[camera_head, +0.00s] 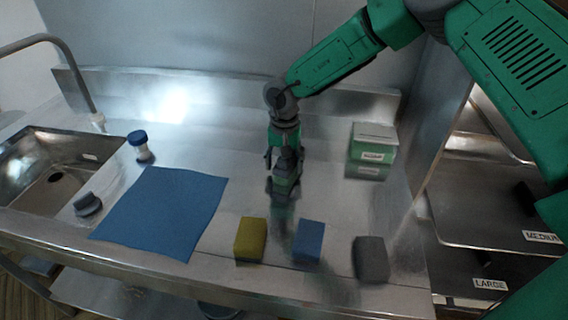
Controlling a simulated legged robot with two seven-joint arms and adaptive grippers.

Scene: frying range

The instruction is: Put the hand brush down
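My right gripper (284,160) points down over the middle of the steel counter. A small dark and green piece (284,184) shows at its fingertips. I cannot tell whether this is the hand brush in its grip or part of the gripper. A dark grey piece with a rounded top (88,205) lies between the sink and the blue cloth; I cannot tell whether it is a brush. My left gripper is out of view.
A blue cloth (162,212) lies left of the gripper. A yellow sponge (250,240), blue sponge (308,242) and grey pad (371,259) line the front. Green-and-white boxes (373,143) stand right. A blue-capped bottle (140,146) stands near the sink (35,146).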

